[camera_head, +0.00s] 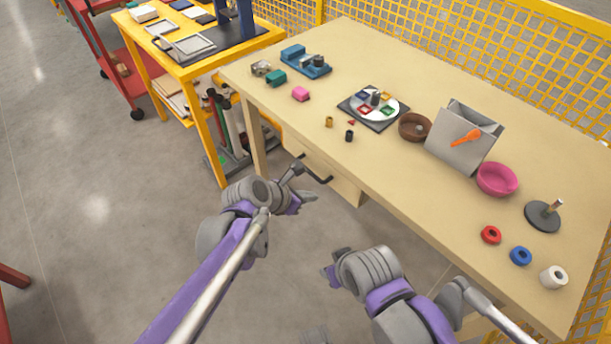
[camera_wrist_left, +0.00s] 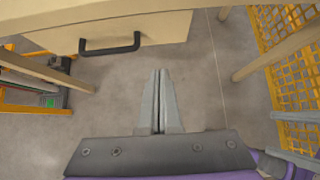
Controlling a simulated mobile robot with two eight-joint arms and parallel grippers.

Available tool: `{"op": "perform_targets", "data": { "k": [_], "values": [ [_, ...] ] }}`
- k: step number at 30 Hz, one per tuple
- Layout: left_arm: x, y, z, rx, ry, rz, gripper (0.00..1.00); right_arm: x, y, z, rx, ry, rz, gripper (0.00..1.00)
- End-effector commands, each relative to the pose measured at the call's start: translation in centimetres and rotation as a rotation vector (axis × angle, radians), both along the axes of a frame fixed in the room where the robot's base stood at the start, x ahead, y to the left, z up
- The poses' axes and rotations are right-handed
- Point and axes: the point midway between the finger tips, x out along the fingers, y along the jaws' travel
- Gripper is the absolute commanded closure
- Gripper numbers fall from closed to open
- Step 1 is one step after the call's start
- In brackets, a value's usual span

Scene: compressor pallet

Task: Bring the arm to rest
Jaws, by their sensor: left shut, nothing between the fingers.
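My left gripper (camera_head: 306,196) is in front of the table's near edge, below the tabletop and close to the drawer. In the left wrist view its two fingers (camera_wrist_left: 160,78) are together with nothing between them, and bare floor lies beyond them. My right gripper (camera_head: 333,274) hangs over the floor in front of the table at the lower middle. Its fingers are small and partly hidden, so I cannot tell whether they are open. Neither gripper touches anything that I can see.
The wooden table (camera_head: 440,205) carries a grey bin (camera_head: 462,140), a pink bowl (camera_head: 497,179), a brown bowl (camera_head: 414,127), a peg stand (camera_head: 543,215) and rings. The drawer handle (camera_wrist_left: 110,46) sticks out near my left gripper.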

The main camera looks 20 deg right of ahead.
Motion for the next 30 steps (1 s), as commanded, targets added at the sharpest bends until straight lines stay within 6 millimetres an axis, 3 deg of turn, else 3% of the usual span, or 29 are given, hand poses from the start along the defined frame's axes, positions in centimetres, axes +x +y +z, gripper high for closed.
{"op": "perform_targets", "data": {
  "k": [8, 11, 14, 20, 24, 30],
  "values": [
    [0.0, 0.3, 0.1, 0.004, -0.005, -0.004, 1.0, 0.0, 0.0, 0.0, 0.0, 0.0, 0.0, 0.53],
    [-0.2, 1.9, 0.3, 0.039, -0.052, -0.035, 1.0, 0.0, 0.0, 0.0, 0.0, 0.0, 0.0, 0.53],
    [-0.6, 5.3, 0.7, 0.125, -0.162, -0.121, 1.0, 0.0, 0.0, 0.0, 0.0, 0.0, 0.0, 0.53],
    [-3.3, 14.9, 1.0, 0.407, -0.447, -0.418, 1.0, 0.0, 0.0, 0.0, 0.0, 0.0, 0.0, 0.53],
    [-6.2, 21.2, 0.8, 0.616, -0.603, -0.669, 1.0, 0.0, 0.0, 0.0, 0.0, 0.0, 0.0, 0.53],
    [-11.1, 29.0, -0.4, 0.884, -0.742, -1.065, 1.0, 0.0, 0.0, 0.0, 0.0, 0.0, 0.0, 0.53]
  ]
}}
